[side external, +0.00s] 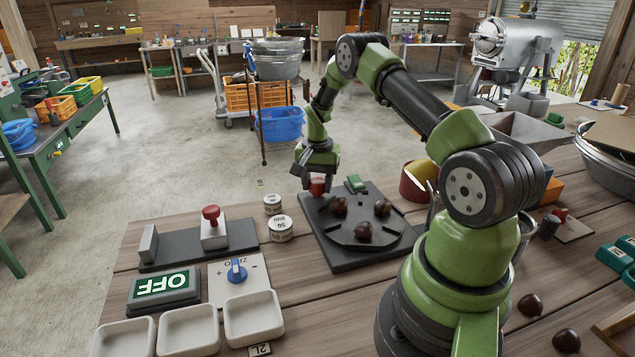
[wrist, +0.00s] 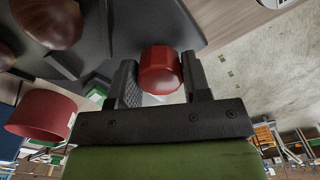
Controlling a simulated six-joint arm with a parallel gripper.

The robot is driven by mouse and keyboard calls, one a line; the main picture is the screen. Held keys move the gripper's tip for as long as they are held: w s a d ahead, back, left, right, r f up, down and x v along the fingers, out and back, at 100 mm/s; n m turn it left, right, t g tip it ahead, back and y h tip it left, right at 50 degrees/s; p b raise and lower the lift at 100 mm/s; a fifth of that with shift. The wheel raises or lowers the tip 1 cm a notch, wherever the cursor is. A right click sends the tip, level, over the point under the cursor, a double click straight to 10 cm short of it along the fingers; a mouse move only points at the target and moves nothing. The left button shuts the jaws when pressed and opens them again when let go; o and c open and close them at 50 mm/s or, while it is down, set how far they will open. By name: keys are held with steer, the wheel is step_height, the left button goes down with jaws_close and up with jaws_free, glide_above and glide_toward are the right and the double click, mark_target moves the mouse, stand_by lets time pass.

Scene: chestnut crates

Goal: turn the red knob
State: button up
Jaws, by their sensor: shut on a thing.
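The red knob (side external: 317,186) stands at the far left corner of a dark square plate (side external: 340,262). My gripper (side external: 317,178) is over that corner, pointing down, with its fingers at the knob. In the wrist view the red knob (wrist: 161,70) is faceted and sits between the two dark fingers (wrist: 160,82), which are shut on it. The knob's base is mostly hidden.
The plate carries a round dark disc with several chestnuts (side external: 364,232) and a green block (side external: 355,184). Left of it are two white round weights (side external: 280,228), a red-topped lever (side external: 211,213), a blue knob (side external: 237,270) and an OFF sign (side external: 163,286). White trays (side external: 254,318) stand in front.

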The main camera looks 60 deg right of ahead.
mark_target(317, 181)
stand_by(0.3)
steer(key=o, duration=0.9)
steer(key=shift+r, duration=0.1)
step_height(317, 181, up, 10)
steer(key=shift+f, duration=0.1)
